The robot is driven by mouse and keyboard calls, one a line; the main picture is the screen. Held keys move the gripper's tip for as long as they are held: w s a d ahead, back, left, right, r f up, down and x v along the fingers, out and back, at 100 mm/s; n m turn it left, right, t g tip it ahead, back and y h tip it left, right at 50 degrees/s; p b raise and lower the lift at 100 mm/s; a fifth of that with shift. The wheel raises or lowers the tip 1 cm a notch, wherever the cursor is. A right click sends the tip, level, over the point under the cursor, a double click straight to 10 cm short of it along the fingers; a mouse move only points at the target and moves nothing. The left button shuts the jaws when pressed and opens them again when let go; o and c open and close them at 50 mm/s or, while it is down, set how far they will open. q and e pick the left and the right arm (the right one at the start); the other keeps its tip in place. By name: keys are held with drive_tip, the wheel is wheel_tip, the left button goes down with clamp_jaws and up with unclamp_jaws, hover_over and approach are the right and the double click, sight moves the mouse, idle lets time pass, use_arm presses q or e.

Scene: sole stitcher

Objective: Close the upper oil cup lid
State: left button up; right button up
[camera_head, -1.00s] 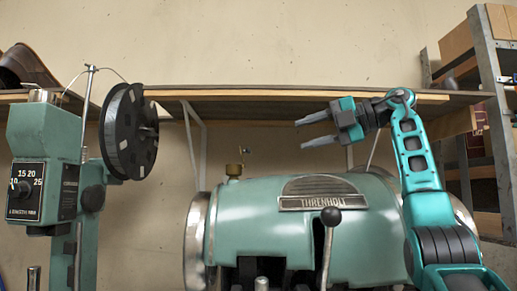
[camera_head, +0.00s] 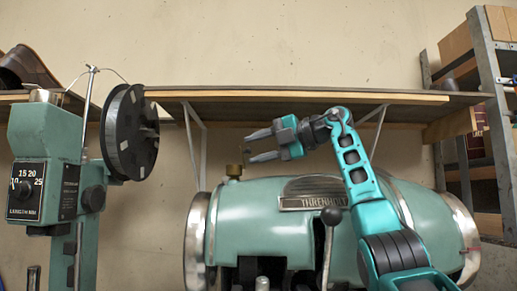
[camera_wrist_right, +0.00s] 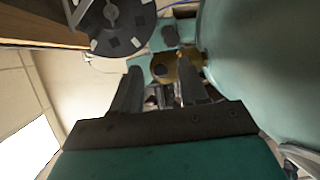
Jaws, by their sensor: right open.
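The upper oil cup (camera_head: 234,171) is a small brass cup on top of the green machine body at its left end. A thin upright part of it, possibly the raised lid, shows just above it; its exact pose is too small to tell. My right gripper (camera_head: 249,149) is open and empty, its fingers pointing left, just above and right of the cup. In the right wrist view the brass cup (camera_wrist_right: 163,68) shows ahead, between the two fingers. I cannot tell whether a finger touches it. My left gripper is not in view.
The green machine body (camera_head: 260,215) with its nameplate lies below my right arm. A black-knobbed lever (camera_head: 331,216) stands in front of it. A dark spool (camera_head: 129,132) and the dial column (camera_head: 45,160) stand left. A wooden shelf (camera_head: 300,95) runs behind, above the gripper.

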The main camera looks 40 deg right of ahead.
drive_tip(key=shift+c, duration=0.2)
clamp_jaws()
drive_tip(key=shift+w+a+r+g+h+p, duration=0.1)
drive_tip(key=shift+a+r+g+h+p, duration=0.1)
drive_tip(key=shift+r+g+h+p, duration=0.2)
drive_tip(key=shift+w+a+n+g+h, duration=0.2)
drive_tip(key=shift+n+g+h, duration=0.2)
drive_tip(key=shift+g, duration=0.2)
drive_tip(key=shift+o, duration=0.2)
unclamp_jaws()
